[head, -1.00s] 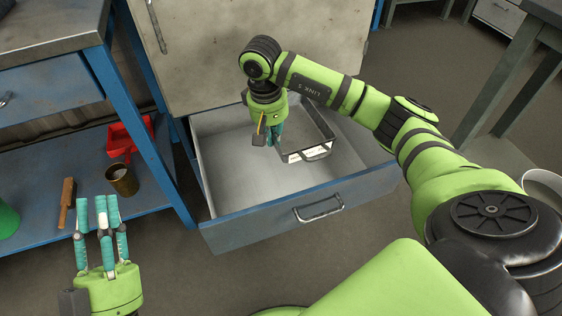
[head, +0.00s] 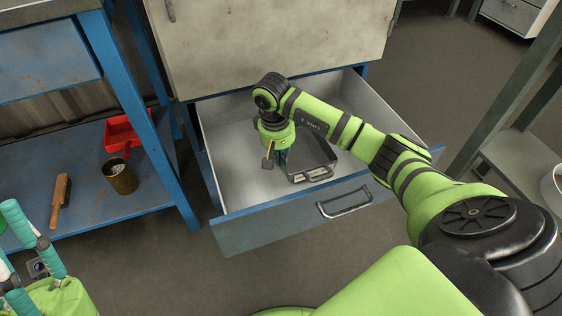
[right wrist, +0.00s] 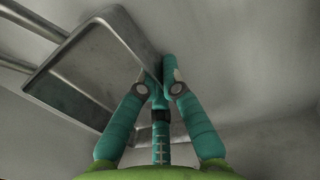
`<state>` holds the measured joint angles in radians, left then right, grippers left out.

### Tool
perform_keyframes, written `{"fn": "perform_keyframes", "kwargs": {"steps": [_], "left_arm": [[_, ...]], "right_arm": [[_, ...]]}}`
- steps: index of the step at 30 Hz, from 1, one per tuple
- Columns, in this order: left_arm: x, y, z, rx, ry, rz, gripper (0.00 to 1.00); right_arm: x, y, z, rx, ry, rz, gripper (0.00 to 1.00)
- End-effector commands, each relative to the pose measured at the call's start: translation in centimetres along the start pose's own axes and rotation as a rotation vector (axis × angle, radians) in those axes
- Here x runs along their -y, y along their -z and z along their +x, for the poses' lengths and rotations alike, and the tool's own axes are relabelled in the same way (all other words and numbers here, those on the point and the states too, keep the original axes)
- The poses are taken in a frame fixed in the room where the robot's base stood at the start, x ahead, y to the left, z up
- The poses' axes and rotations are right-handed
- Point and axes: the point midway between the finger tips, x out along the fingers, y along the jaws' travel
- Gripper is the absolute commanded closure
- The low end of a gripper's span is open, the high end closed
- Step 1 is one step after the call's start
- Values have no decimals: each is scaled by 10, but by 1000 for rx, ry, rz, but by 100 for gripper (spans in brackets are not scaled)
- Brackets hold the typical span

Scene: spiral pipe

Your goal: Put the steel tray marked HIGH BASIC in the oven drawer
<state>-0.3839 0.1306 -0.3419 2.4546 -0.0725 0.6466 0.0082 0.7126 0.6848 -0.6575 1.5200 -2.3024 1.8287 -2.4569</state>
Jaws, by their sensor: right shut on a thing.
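The steel tray (head: 322,158) is a dark grey, shallow tray with a pale label on its near side; the lettering is too small to read. It is inside the open oven drawer (head: 290,217), toward the right half; I cannot tell if it touches the drawer floor. My right gripper (head: 283,160) points down and is shut on the tray's left edge. The right wrist view shows the fingers (right wrist: 162,82) together at the tray's rim (right wrist: 128,42). My left gripper (head: 32,255) is at the lower left, empty, fingers apart, partly cut off by the frame.
A blue workbench (head: 130,110) stands left of the drawer. Its lower shelf holds a red bin (head: 124,133), a brass-coloured cup (head: 121,177) and a wooden-handled brush (head: 61,200). A drawer handle (head: 344,203) sticks out in front. The drawer's left part is clear.

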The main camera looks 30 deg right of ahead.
Motion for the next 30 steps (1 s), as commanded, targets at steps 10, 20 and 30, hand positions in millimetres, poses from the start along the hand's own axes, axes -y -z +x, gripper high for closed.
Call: {"fn": "perform_keyframes", "kwargs": {"steps": [10,20,30], "left_arm": [[2,3,-4,-33,7,1,69],[4,4,-5,-51,10,1,69],[2,3,3,-21,4,3,69]], "right_arm": [[1,0,12,-1,0,0,100],[2,0,15,0,1,-1,69],[1,1,-1,-2,0,-1,69]]}}
